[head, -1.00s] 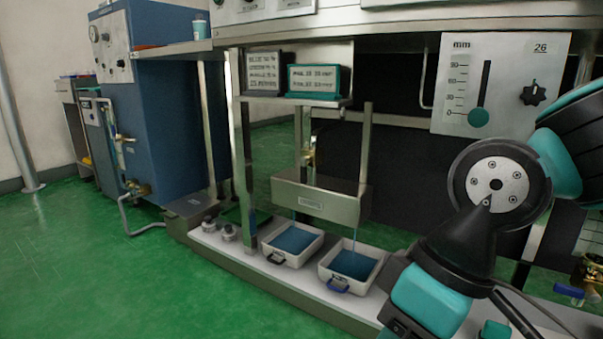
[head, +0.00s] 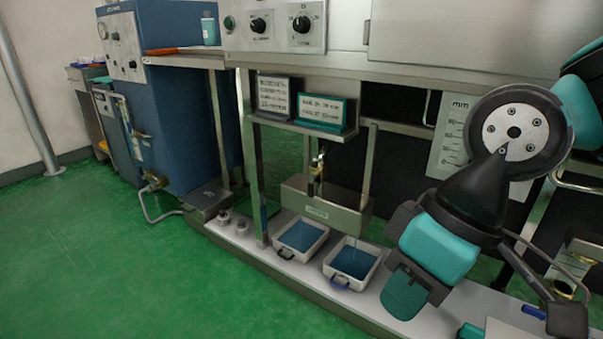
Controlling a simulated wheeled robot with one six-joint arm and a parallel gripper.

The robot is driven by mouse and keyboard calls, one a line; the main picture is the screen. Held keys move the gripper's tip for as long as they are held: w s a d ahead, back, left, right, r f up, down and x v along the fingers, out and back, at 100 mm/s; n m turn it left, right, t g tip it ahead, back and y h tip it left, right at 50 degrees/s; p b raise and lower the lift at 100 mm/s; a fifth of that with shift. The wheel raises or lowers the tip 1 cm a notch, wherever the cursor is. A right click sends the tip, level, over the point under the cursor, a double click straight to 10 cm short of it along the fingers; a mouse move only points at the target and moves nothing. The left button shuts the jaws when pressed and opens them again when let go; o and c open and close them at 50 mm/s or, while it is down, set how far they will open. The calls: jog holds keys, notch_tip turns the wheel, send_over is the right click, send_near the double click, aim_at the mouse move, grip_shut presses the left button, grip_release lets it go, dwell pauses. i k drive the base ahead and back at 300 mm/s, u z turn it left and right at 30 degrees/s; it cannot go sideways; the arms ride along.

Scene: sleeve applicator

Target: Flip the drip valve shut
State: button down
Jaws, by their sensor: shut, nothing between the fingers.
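A brass valve (head: 318,168) stands above a steel trough (head: 325,208) under the shelf, left of my arm. Another brass fitting (head: 563,289) with a blue lever (head: 533,312) is at the lower right. The frame does not show for certain which one is the drip valve, and both are too small to read their lever positions. My gripper (head: 567,318) appears as a dark finger end below my wrist at the lower right. It is shut and empty, close to the blue lever in the picture. I cannot tell whether they touch.
Two white trays of blue liquid (head: 313,249) (head: 376,268) sit below the trough. A low pale platform edge (head: 270,265) runs along the front. The shelf (head: 300,127) carries two signs. Green floor (head: 130,270) is clear at the left.

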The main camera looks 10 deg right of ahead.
aim_at(310, 187)
jog(key=u, duration=0.05)
jog(key=k, duration=0.65)
jog(key=u, duration=0.7)
jog(key=i, duration=1.25)
jog(key=z, duration=0.55)
jog(key=i, duration=0.5)
jog(key=u, duration=0.05)
